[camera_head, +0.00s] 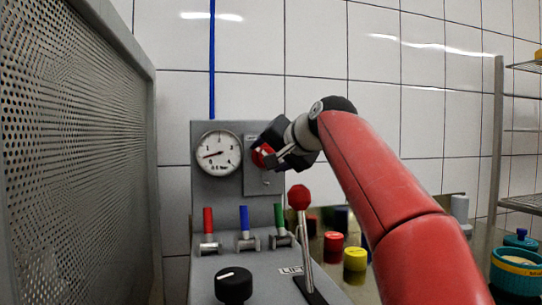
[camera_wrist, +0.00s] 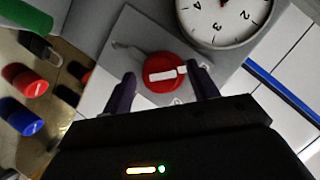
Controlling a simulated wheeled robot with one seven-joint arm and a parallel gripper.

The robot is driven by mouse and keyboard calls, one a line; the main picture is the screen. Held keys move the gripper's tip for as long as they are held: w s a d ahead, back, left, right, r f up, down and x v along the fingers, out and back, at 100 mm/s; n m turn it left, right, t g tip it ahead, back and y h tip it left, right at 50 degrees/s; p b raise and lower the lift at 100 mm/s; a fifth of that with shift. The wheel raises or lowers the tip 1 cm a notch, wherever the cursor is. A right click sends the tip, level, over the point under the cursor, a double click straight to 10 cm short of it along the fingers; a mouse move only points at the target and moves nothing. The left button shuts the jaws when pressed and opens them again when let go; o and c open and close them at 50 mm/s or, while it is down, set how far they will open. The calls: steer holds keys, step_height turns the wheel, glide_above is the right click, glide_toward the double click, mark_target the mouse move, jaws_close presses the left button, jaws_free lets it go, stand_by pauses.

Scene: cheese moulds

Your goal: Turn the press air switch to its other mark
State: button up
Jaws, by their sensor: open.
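The press air switch (camera_wrist: 157,82) is a round red knob with a white bar across its face, on a grey plate. In the wrist view it lies between the two fingers of my gripper (camera_wrist: 162,92). The fingers are open, one on each side of the knob, and a gap shows beside it. In the head view my gripper (camera_head: 274,158) is at the panel, and only part of the red switch (camera_head: 262,155) shows behind it. The marks around the switch are too small or hidden to read.
A round pressure gauge (camera_head: 218,153) sits left of the switch. Below are red (camera_head: 208,220), blue (camera_head: 244,219) and green (camera_head: 279,216) handled valves, a black knob (camera_head: 233,285) and a red-balled lever (camera_head: 299,197). A perforated panel (camera_head: 75,150) stands left; shelves (camera_head: 522,200) stand right.

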steer(key=v, duration=0.8)
steer(key=shift+b, duration=0.45)
steer(key=shift+f, duration=0.1)
